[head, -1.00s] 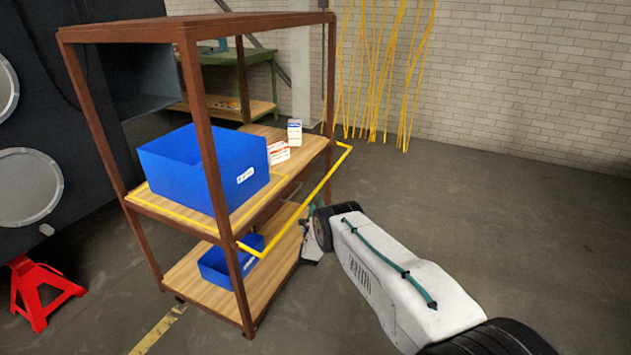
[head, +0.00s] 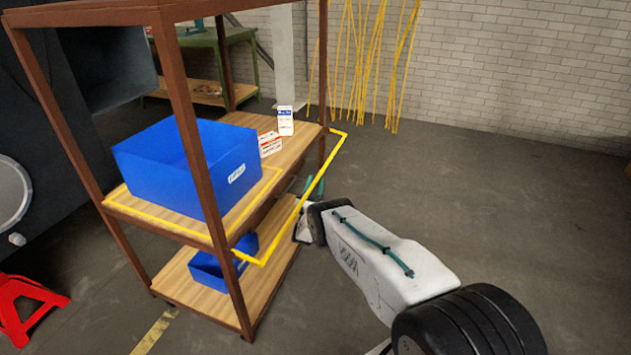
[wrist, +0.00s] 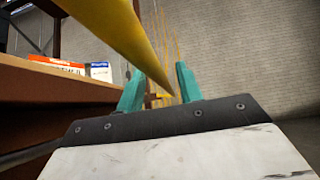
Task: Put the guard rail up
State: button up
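The guard rail (head: 305,205) is a yellow bar with short bent ends. It sticks out from the front of the brown shelf rack's middle shelf (head: 225,195), about level with it. In the wrist view the rail (wrist: 115,30) crosses close to the camera from the upper left, its far part passing between the fingers. My gripper (head: 308,187) is beside the rack, near and below the rail's far half. Its two teal fingers (wrist: 158,90) are apart, with nothing clasped. Whether they touch the rail I cannot tell.
A blue bin (head: 190,165) and two small boxes (head: 278,130) stand on the middle shelf. Another blue bin (head: 220,265) is on the lower shelf. A red stand (head: 25,305) is at the lower left. Yellow rods (head: 365,60) lean on the back wall. The floor at right is clear.

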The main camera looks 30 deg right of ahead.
jog(key=shift+w+d+r, duration=0.3)
jog(key=shift+d+r, duration=0.05)
jog(key=shift+r, duration=0.2)
grip_shut()
jog(key=shift+d+n, duration=0.1)
jog(key=shift+n, duration=0.2)
